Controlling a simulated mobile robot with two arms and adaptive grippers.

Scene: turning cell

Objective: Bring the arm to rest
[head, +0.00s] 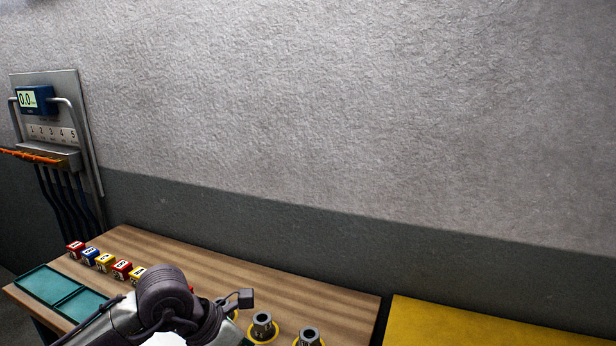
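An arm of mine comes in from the bottom left over the wooden table (290,288). It looks like my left arm, with a silver link and a dark, cable-wrapped end. My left gripper (208,316) is at this dark end, low over the front of the table. Its fingers cannot be made out clearly, so I cannot tell if it is open, shut or holding anything. My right arm and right gripper are out of view.
Several numbered blocks (122,270) stand in a row beside a green tray (40,282). Two grey ringed cylinders (263,325) (309,337) stand right of my arm. A yellow surface (465,327) lies farther right. A panel with a display (28,99) hangs on the wall.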

